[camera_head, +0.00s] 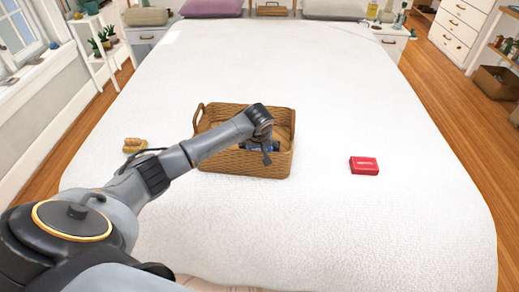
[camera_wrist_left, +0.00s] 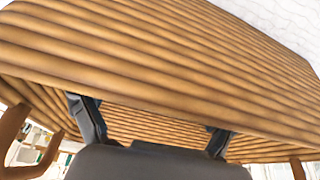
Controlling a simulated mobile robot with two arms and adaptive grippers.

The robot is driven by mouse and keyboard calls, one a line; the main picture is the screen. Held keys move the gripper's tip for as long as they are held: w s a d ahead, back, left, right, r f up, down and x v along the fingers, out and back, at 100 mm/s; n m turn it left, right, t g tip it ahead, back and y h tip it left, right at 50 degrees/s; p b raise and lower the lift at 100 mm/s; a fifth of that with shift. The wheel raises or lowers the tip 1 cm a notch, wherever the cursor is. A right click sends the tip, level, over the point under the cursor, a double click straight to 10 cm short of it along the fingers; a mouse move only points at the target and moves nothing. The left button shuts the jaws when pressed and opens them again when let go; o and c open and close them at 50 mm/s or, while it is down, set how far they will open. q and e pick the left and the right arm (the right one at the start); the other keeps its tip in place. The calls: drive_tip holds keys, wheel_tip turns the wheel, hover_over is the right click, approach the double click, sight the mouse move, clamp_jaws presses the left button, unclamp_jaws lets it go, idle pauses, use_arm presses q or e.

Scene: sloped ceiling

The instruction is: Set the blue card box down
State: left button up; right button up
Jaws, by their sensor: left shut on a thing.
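The blue card box (camera_head: 249,147) shows as a small dark blue patch inside the wicker basket (camera_head: 236,163), which stands on the white bed. My left gripper (camera_head: 265,153) reaches down into the basket and is shut on the box. The wrist and the basket's front wall hide much of the box, and I cannot tell whether it touches the basket floor. In the left wrist view, the fingers of my left gripper (camera_wrist_left: 152,128) stand behind the woven wall of the basket (camera_wrist_left: 160,55); the box is not clearly visible there. My right gripper is not in view.
A red box (camera_head: 364,166) lies on the bed right of the basket. A small yellow-brown thing (camera_head: 134,145) lies to the left, near my arm. The bed (camera_head: 330,90) is clear behind and right of the basket. Pillows (camera_head: 212,8) lie at the far end.

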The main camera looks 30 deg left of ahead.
use_arm(q)
drive_tip(key=shift+f, duration=0.1)
drive_tip(key=o, duration=1.1)
drive_tip(key=v, duration=1.2)
drive_tip(key=shift+p, duration=0.35)
